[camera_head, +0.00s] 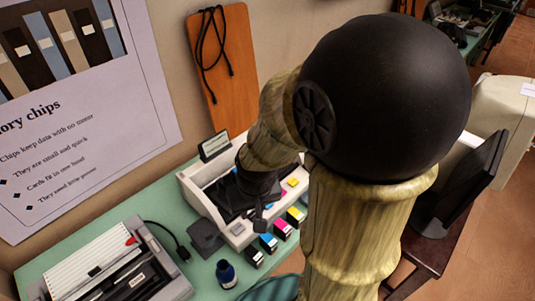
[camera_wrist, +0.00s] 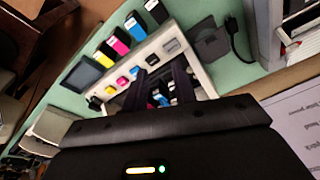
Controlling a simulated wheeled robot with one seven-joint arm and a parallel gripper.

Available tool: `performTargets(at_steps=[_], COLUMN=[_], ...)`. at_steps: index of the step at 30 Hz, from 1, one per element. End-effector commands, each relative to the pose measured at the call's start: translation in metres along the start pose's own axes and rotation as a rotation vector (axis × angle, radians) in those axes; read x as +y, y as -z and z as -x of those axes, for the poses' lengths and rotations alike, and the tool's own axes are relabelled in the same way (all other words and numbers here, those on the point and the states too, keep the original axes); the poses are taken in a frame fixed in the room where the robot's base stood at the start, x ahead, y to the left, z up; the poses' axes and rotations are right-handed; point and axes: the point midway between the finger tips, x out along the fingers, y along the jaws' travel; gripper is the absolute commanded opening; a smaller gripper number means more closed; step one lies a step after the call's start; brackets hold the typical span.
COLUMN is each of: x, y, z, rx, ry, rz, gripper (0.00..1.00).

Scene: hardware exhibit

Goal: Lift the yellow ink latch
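The yellow ink latch (camera_head: 293,182) is a small yellow tab on the front edge of the open white printer (camera_head: 205,198). It also shows in the wrist view (camera_wrist: 110,90), at the end of a row beside the magenta latch (camera_wrist: 122,81) and the cyan latch (camera_wrist: 135,71). My gripper (camera_wrist: 160,72) reaches over the printer's open bay, with its two dark fingers apart and cartridges visible between them. The fingers are nearer the cyan and dark latches than the yellow one. In the head view my gripper (camera_head: 257,212) is partly hidden by my arm.
Yellow (camera_head: 295,216), magenta (camera_head: 282,229), cyan (camera_head: 268,242) and black (camera_head: 254,256) cartridges stand in front of the printer. A dark blue bottle (camera_head: 226,274) and a grey device (camera_head: 115,270) share the green table. An orange board (camera_head: 222,65) leans on the wall behind.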

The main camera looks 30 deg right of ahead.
Motion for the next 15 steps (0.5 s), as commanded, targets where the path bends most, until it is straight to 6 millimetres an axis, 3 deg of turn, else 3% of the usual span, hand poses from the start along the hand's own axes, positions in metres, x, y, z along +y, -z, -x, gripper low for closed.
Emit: performTargets(at_steps=[4, 9, 15], x=[0.013, 0.013, 0.012], y=[-0.017, -0.031, -0.012], z=[-0.035, -0.075, -0.109], rx=[-0.137, -0.352, -0.552], ry=[0.049, 0.199, 0.484], rz=[-0.257, -0.688, -1.194], gripper=[0.27, 0.27, 0.27])
